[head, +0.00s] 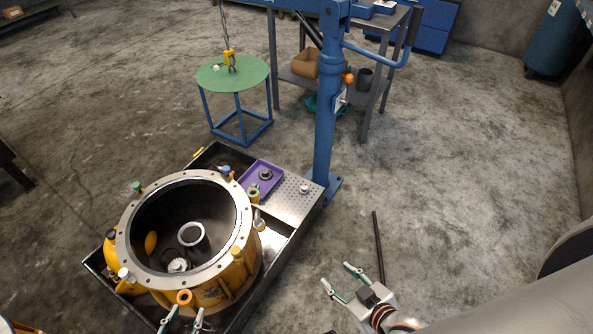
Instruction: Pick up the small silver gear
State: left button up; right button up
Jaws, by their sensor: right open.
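A small silver toothed gear (178,265) lies inside the orange transmission housing (222,286), near its front wall. My right gripper (336,279) is open and empty, to the right of the housing and apart from both parts.
The housing stands in a dark tray bench (275,268) with a perforated plate (297,201). A silver ring (191,234) is inside the housing. A blue crane post (325,115) rises behind, with a yellow hook (229,58) over a green table (215,80). A dark bar (378,245) is at right.

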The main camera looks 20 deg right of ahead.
aim_at(303, 190)
jog(key=z, duration=0.55)
jog(key=u, duration=0.25)
jog(key=i+l+u, duration=0.15)
jog(key=l+u, duration=0.6)
jog(key=i+l+u, duration=0.15)
jog(key=l, duration=0.35)
jog(key=l+u, duration=0.15)
jog(key=l, duration=0.3)
jog(key=l+u, duration=0.2)
jog(key=l, duration=2.7)
jog(key=i+l, duration=0.3)
jog(key=i, duration=0.15)
